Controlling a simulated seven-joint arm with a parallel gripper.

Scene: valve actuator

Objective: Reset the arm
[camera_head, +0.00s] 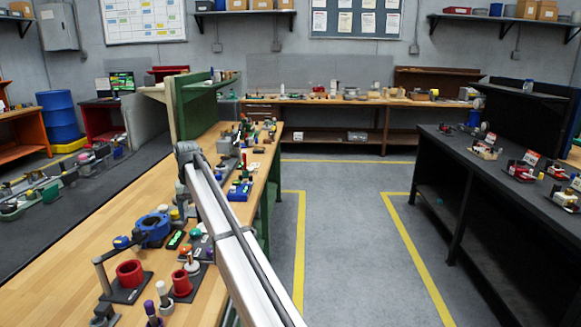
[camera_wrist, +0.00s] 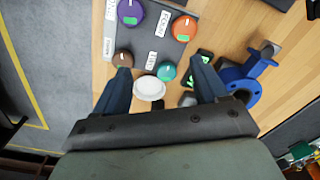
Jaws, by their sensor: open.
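My gripper (camera_wrist: 160,67) is open in the wrist view, with its two dark blue fingers apart and pointing at the bench. A white round cap (camera_wrist: 149,88) shows between the fingers, with nothing visibly clamped; contact cannot be told. Just beyond the fingertips is a grey panel (camera_wrist: 152,42) with purple, orange, brown and teal round knobs and white labels. A blue valve (camera_wrist: 243,82) lies right of the right finger; it also shows in the head view (camera_head: 152,228). In the head view my arm rises from the bottom edge, and my gripper cannot be made out there.
The wooden bench (camera_head: 75,240) carries red cylinders (camera_head: 130,272) on a dark plate near the front. More small parts stand farther back along it. A grey floor aisle (camera_head: 345,215) with yellow lines is clear. A dark bench (camera_head: 500,190) with small devices stands right.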

